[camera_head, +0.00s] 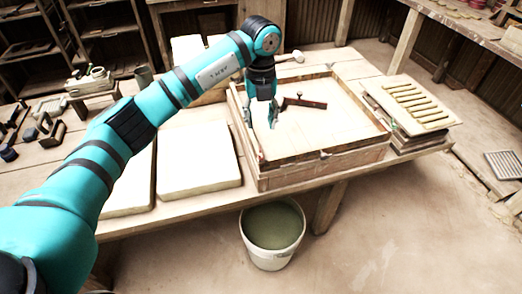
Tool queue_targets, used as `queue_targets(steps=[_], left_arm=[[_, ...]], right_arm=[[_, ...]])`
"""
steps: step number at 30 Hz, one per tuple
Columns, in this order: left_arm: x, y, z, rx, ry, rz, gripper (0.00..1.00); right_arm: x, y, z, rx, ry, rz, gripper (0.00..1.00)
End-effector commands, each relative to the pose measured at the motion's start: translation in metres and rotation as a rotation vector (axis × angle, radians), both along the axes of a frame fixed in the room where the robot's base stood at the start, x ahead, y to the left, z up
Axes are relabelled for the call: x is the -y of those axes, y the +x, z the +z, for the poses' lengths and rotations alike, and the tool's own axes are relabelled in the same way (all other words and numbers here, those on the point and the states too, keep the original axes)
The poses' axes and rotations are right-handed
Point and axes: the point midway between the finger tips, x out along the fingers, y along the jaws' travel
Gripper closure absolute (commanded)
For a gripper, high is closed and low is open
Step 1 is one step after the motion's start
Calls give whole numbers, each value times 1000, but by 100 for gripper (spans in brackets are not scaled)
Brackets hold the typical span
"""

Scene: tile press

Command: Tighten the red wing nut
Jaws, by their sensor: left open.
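A wooden press frame (318,172) stands on the bench with a pale flat surface inside it. A dark red bar with a short arm (306,103) lies inside the frame towards the back; I cannot tell whether it is the red wing nut. Small fittings (325,154) sit on the frame's front edge, too small to make out. My left gripper (260,120) points down over the left part of the frame, left of the dark red bar and apart from it. Its fingers are spread with nothing between them. My right gripper is out of view.
Pale slabs (198,160) lie left of the frame. A board with several yellowish strips (415,102) rests on a stack at the right. A white bucket of greenish liquid (272,232) stands on the floor before the bench. Small tools (50,129) lie at the far left.

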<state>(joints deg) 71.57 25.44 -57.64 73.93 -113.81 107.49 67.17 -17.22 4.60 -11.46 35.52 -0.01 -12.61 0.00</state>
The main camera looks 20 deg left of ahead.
Motion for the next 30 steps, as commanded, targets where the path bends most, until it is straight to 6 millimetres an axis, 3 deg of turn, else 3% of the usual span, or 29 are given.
queue_targets(steps=[9, 15, 21, 30], left_arm=[[1, -2, -70, -6, -1, -3, 60], [1, -1, -106, -3, -3, -2, 60], [1, -1, -126, -2, -3, -4, 60], [1, 0, -130, 0, -3, -4, 60]], right_arm=[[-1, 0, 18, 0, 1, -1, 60], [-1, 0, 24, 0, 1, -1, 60], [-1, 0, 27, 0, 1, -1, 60], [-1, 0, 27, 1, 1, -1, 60]])
